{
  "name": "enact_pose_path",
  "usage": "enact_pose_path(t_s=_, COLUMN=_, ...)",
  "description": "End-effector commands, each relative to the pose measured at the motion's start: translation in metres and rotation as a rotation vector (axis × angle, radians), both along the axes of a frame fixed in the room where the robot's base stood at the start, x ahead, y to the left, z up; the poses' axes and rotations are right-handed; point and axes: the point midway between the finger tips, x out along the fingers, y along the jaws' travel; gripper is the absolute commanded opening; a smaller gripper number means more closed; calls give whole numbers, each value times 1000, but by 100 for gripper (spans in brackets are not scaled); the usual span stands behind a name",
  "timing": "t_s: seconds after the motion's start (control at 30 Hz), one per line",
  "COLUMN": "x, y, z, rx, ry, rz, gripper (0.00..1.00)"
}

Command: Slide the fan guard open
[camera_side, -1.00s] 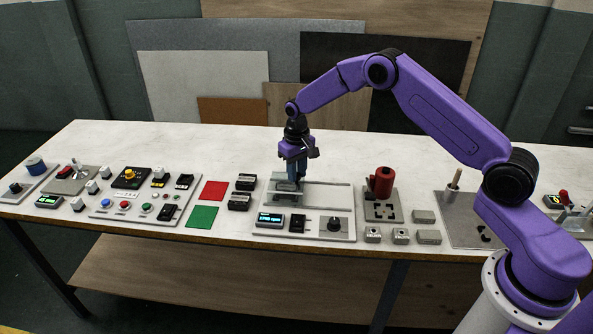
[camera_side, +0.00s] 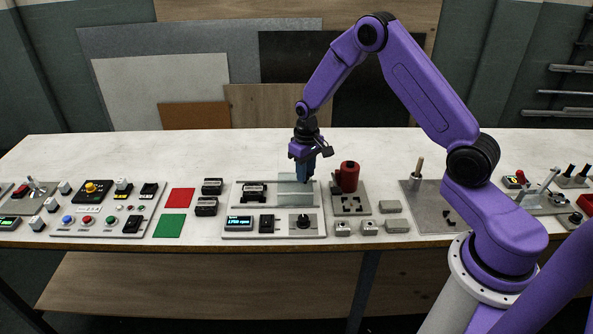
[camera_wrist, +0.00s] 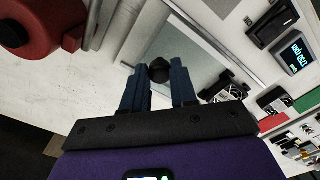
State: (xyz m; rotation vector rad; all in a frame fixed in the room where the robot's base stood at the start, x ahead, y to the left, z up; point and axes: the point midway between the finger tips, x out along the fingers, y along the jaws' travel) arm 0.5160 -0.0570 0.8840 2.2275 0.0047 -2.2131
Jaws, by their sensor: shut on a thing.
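The fan guard (camera_side: 289,196) is a clear, pale green-tinted panel on the rails of the grey panel in the middle of the bench. It stands at the right part of the rails. My gripper (camera_side: 303,180) is over it, shut on its dark knob. In the wrist view the guard (camera_wrist: 195,45) lies beneath my gripper (camera_wrist: 158,72), with the black knob (camera_wrist: 160,68) between the blue fingertips. The black fan (camera_side: 253,191) is uncovered to the left of the guard; it also shows in the wrist view (camera_wrist: 222,90).
A red cylindrical part (camera_side: 349,176) stands close to the right of my gripper. The bench behind the panel is clear.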

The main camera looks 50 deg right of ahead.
Motion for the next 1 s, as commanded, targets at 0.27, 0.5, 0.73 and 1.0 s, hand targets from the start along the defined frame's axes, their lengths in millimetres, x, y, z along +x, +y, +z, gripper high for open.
enact_pose_path(t_s=0.27, x=-4, y=-6, z=0, rx=-3, ry=13, rz=-7, gripper=0)
enact_pose_path(t_s=0.5, x=-3, y=-5, z=0, rx=-2, ry=10, rz=-6, gripper=52)
enact_pose_path(t_s=0.73, x=-2, y=-3, z=4, rx=-1, ry=7, rz=-4, gripper=52)
enact_pose_path(t_s=1.0, x=-1, y=-3, z=45, rx=-1, ry=2, rz=-5, gripper=52)
